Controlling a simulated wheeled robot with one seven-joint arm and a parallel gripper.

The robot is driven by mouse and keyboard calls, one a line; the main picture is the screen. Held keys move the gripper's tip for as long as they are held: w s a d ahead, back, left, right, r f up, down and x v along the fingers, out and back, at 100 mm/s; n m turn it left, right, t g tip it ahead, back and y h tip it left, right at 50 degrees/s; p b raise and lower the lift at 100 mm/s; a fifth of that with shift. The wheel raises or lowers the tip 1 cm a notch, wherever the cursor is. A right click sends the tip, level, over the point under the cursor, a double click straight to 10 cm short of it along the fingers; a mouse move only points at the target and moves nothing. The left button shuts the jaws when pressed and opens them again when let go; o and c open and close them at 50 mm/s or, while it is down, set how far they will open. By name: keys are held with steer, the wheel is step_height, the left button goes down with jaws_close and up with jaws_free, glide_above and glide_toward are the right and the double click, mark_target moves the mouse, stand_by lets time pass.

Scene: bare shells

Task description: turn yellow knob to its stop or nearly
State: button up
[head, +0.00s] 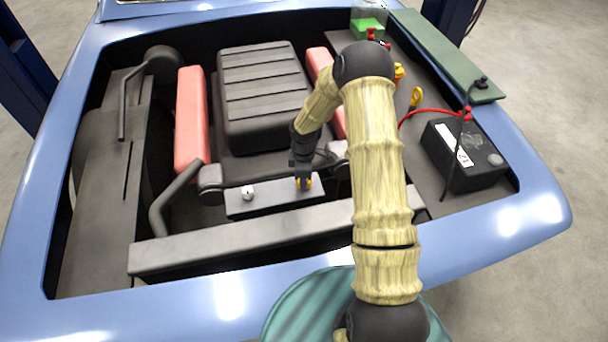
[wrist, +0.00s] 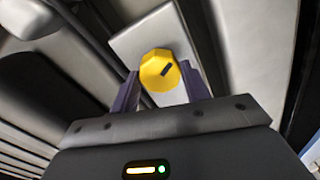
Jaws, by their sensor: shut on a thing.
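The yellow knob (wrist: 158,72) sits on a flat grey panel (wrist: 128,45) and fills the space between my fingers in the wrist view. A dark pointer mark on its face slants up to the right. My gripper (wrist: 162,88) is shut on the knob, one finger at each side. In the head view my gripper (head: 303,184) reaches down to the right end of the grey box (head: 270,199). Only a little yellow of the knob (head: 309,183) shows there, as the fingers hide most of it.
A small white knob (head: 248,192) stands on the same box, to the left. The box lies behind a grey crossbar (head: 190,250) in the blue car's engine bay. A black engine block (head: 262,95), red covers (head: 190,118) and a battery (head: 462,152) surround it.

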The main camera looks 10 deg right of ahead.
steer(key=n+p, duration=0.1)
steer(key=n, duration=0.5)
steer(key=shift+r+n+p, duration=0.1)
steer(key=shift+n+p, duration=0.2)
steer(key=shift+p, duration=0.05)
steer(key=n+p, duration=0.1)
steer(key=n, duration=0.4)
steer(key=shift+n+p, duration=0.3)
steer(key=shift+p, duration=0.05)
steer(key=shift+w, duration=0.1)
steer(key=o, duration=1)
step_height(320, 180, up, 17)
steer(key=b, duration=0.2)
steer(key=shift+r, duration=0.15)
